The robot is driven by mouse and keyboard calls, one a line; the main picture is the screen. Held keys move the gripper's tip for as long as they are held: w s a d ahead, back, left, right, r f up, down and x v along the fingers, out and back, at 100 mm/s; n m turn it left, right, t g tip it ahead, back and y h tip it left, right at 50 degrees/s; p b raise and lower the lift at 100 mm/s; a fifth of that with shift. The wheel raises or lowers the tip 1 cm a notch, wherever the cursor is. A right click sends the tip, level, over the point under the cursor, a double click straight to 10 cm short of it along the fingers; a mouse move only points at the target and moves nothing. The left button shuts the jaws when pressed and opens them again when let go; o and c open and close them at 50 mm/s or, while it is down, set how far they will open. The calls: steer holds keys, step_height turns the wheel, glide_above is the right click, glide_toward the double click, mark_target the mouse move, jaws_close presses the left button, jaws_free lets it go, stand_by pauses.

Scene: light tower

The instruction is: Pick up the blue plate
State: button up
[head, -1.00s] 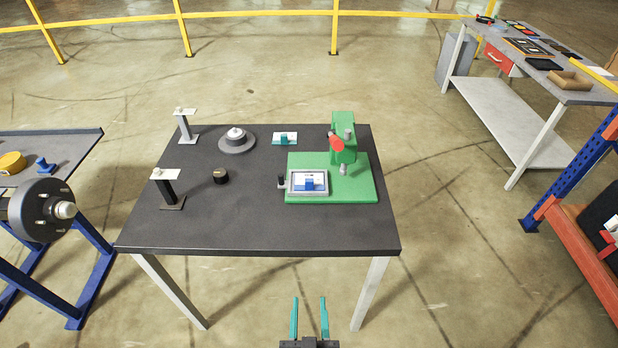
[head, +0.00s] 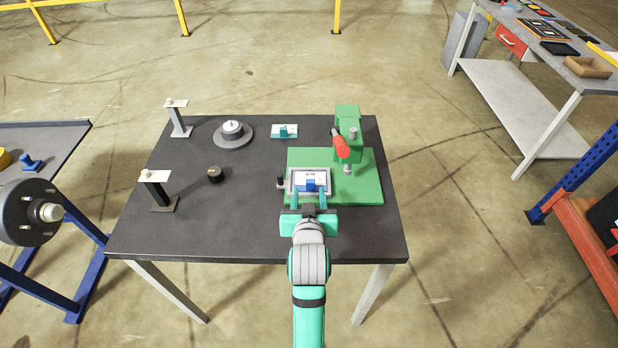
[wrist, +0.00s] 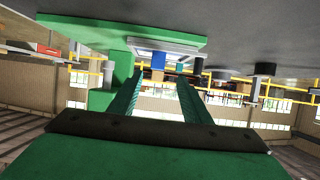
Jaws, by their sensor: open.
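A white plate with a blue block (head: 311,186) lies in a grey-framed holder (head: 296,176) on the green base of the press. Nothing else that looks like a blue plate shows on this table. My gripper (head: 309,199) is open and empty, its teal fingers at the near edge of the holder, one on each side of the blue block. In the wrist view, the picture appears upside down; the blue block (wrist: 158,61) shows beyond the open fingertips (wrist: 160,77), between them. I cannot tell whether the fingers touch the holder.
The green press (head: 347,122) with a red handle (head: 341,146) rises just behind and right of the holder. A black knob (head: 283,182) is at its left. A plate with a teal block (head: 284,131), a round grey piece (head: 233,134) and two stands (head: 163,190) are farther off.

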mark_target(311, 184)
steer(key=x, duration=0.3)
steer(key=shift+w+d+f, duration=0.1)
steer(key=shift+d+f, duration=0.05)
steer(key=shift+d, duration=0.1)
steer(key=shift+x, duration=2.75)
steer(key=shift+f, duration=0.1)
jaws_close()
